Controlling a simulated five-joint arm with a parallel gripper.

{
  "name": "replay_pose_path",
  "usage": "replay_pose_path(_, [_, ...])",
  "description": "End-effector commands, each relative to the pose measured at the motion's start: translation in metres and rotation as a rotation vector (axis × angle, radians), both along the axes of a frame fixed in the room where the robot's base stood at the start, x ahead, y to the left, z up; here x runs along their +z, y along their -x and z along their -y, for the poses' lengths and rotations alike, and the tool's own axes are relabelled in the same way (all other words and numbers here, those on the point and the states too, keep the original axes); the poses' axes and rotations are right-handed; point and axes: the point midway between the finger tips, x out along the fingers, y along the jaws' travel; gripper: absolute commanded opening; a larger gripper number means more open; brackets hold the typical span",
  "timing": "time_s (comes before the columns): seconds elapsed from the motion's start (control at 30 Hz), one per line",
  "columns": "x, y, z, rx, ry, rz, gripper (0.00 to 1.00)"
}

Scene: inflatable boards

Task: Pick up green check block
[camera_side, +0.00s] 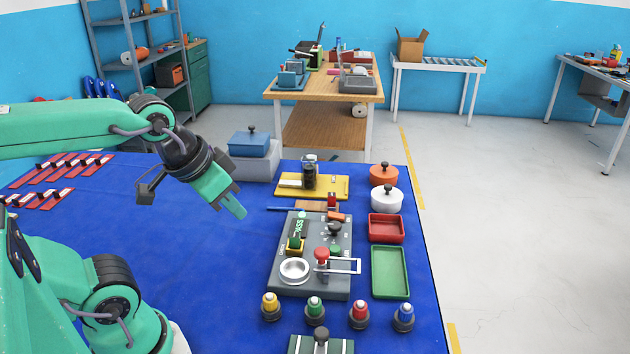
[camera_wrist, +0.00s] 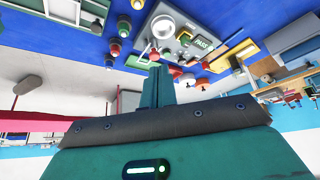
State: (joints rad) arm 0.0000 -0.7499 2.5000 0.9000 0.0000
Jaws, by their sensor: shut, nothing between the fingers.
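In the wrist view, the upside-down board (camera_wrist: 196,29) shows behind my fingers, with a small green piece (camera_wrist: 185,38) beside the dish. My gripper (camera_side: 238,211) is shut and empty, angled down to the right. It hangs above the blue mat, left of the board and apart from the block.
The silver dish (camera_side: 294,269) and a red knob (camera_side: 321,256) stand near the block. A yellow board (camera_side: 335,191) with a dark upright part lies behind. Red (camera_side: 385,237) and green (camera_side: 390,281) trays are on the right. Coloured buttons line the front. The mat's left middle is clear.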

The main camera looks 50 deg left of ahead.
Motion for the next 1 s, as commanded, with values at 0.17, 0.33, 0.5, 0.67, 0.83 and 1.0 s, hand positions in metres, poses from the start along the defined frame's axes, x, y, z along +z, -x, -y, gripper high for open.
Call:
replay_pose_path(0.17, [0.0,0.0,0.0,0.0,0.0,0.0,0.0])
replay_pose_path(0.33, [0.0,0.0,0.0,0.0,0.0,0.0,0.0])
replay_pose_path(0.5, [0.0,0.0,0.0,0.0,0.0,0.0,0.33])
replay_pose_path(0.67, [0.0,0.0,0.0,0.0,0.0,0.0,0.47])
replay_pose_path(0.83, [0.0,0.0,0.0,0.0,0.0,0.0,0.47])
replay_pose_path(1.0, [0.0004,-0.003,-0.0008,-0.01,-0.007,-0.008,0.47])
